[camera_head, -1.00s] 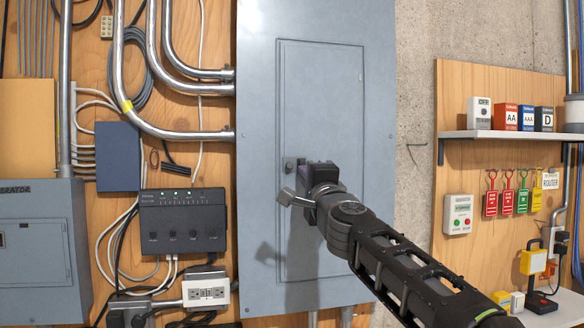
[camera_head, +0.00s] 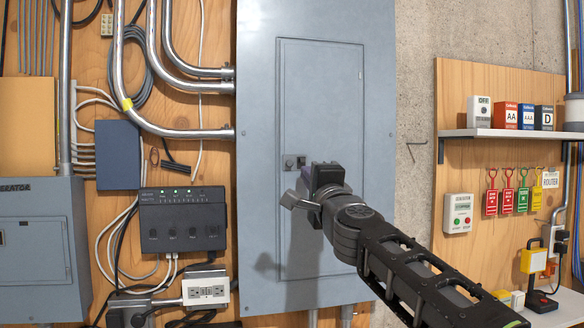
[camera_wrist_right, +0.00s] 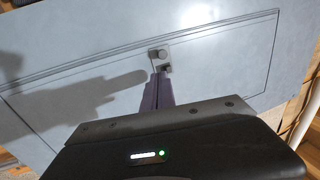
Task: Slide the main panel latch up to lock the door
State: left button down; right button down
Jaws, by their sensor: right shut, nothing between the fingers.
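The main panel (camera_head: 315,20) is a tall grey metal box with a closed inset door (camera_head: 325,100). The latch (camera_head: 294,162) is a small dark piece with a round knob at the door's left edge. It also shows in the right wrist view (camera_wrist_right: 158,54), just beyond the fingertips. My right gripper (camera_head: 308,172) is shut and empty, just right of and slightly below the latch. In the right wrist view its fingers (camera_wrist_right: 163,76) point at the latch's lower part; whether they touch it I cannot tell. My left gripper is not in view.
Metal conduits (camera_head: 180,133) enter the panel's left side. A black control box (camera_head: 183,220) and a white outlet (camera_head: 206,291) are left of it. A shelf (camera_head: 500,134) with small boxes and hanging tags is on the right. The space before the panel door is otherwise clear.

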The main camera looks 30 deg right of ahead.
jog(key=shift+r+v, duration=0.2)
jog(key=shift+v, duration=0.55)
jog(key=shift+r+v, duration=0.15)
jog(key=shift+v, duration=0.55)
jog(key=shift+r+v, duration=0.2)
jog(key=shift+v, duration=0.55)
jog(key=shift+s+f, duration=0.1)
